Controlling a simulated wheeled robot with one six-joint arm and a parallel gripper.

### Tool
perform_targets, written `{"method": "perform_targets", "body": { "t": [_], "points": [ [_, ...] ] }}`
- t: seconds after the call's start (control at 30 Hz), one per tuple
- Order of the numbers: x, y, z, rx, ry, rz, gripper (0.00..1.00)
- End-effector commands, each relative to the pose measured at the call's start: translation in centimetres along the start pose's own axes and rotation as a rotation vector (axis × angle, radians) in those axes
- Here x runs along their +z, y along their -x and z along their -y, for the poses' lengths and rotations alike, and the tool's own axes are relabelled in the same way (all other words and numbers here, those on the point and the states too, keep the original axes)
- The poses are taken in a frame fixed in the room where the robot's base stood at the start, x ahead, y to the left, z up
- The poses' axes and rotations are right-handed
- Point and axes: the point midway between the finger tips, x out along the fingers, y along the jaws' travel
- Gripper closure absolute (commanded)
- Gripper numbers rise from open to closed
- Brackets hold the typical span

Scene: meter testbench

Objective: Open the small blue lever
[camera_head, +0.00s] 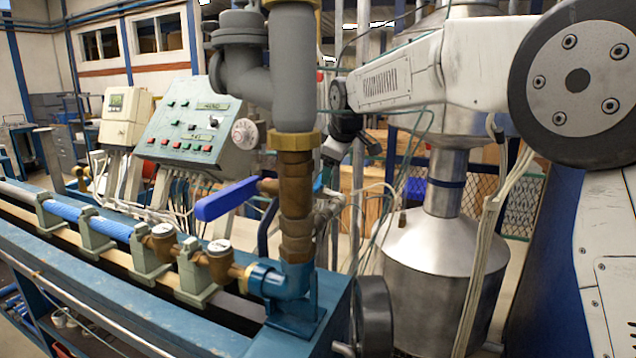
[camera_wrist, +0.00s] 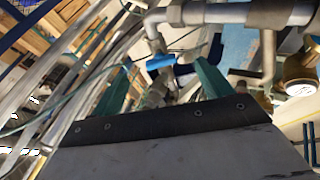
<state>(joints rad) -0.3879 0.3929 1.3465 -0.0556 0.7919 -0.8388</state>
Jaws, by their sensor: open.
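In the wrist view a small blue lever (camera_wrist: 160,62) sits on a thin grey pipe, beyond the fingertips and roughly between them. My gripper (camera_wrist: 162,70) shows there as two green fingers spread apart, with nothing between them that I can see held. I cannot tell the exact gap to the lever. In the head view the vertical brass and grey pipe hides my gripper and most of the small lever's area. A larger blue lever (camera_head: 227,199) sticks out to the left from the brass valve on that pipe.
The brass and grey pipe (camera_head: 295,190) stands at the bench end. Round brass meters (camera_head: 220,258) line the blue bench. A control panel (camera_head: 190,130) stands behind. A steel tank (camera_head: 440,270) is at the right. Thin loose cables hang near my arm.

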Motion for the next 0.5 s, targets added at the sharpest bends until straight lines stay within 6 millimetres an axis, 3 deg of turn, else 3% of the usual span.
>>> {"method": "perform_targets", "body": {
  "t": [0.03,0.17,0.5],
  "points": [
    [-1.1,-1.1,-0.1,0.005,0.026,-0.011,0.22],
    [-2.6,-2.5,-0.3,0.015,0.067,-0.027,0.22],
    [-2.9,-7.3,-0.4,0.016,0.073,-0.029,0.22]
  ]
}}
